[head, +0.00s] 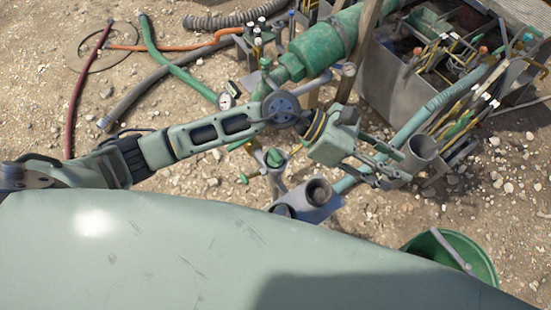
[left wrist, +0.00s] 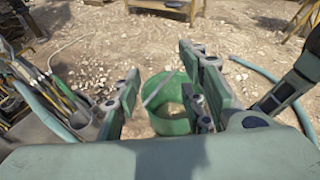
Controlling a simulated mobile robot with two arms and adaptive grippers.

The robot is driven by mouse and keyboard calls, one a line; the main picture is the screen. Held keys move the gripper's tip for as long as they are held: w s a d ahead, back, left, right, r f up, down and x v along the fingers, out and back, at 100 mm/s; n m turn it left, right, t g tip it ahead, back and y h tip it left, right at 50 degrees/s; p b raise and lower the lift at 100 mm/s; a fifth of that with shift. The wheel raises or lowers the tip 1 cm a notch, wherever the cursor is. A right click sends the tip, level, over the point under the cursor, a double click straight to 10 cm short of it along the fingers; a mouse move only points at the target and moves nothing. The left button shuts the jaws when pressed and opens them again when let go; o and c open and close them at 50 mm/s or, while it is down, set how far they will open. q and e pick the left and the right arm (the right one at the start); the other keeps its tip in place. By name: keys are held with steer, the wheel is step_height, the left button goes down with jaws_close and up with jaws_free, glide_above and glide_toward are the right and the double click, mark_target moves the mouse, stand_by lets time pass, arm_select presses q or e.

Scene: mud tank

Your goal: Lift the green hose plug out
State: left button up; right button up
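My left gripper (head: 388,167) reaches in from the left in the head view, beside a grey cup-like holder (head: 420,150). In the left wrist view its fingers (left wrist: 163,85) stand wide apart with nothing between them; a green bucket shows beyond. A green cap-like piece (head: 275,158), possibly the hose plug, sits on a grey upright fitting below my left forearm, apart from the gripper. I cannot tell for sure that it is the plug. My right gripper is not in view.
A green bucket (head: 455,258) stands at the lower right; it also shows in the left wrist view (left wrist: 172,122). A metal tank (head: 385,85) with many tools is at the upper right. A large green pipe valve (head: 322,45) stands behind my arm. Hoses (head: 165,60) lie on stony ground.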

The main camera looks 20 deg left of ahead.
arm_select(q)
steer(key=a+f+m+y, duration=0.3)
steer(key=a+f+y, duration=0.1)
steer(key=f, duration=0.3)
steer(key=m+y, duration=0.5)
steer(key=y, duration=0.5)
glide_above(276, 154)
steer(key=shift+t, duration=0.4)
step_height(276, 154, down, 8)
steer(key=shift+w+d+r, duration=0.1)
steer(key=shift+w+r, duration=0.05)
steer(key=shift+r, duration=0.05)
steer(key=shift+a+f+y, duration=0.25)
steer(key=shift+y, duration=0.05)
step_height(276, 154, down, 6)
steer(key=shift+f+p, duration=0.2)
steer(key=shift+p, duration=0.4)
steer(key=shift+f, duration=0.4)
jaws_close()
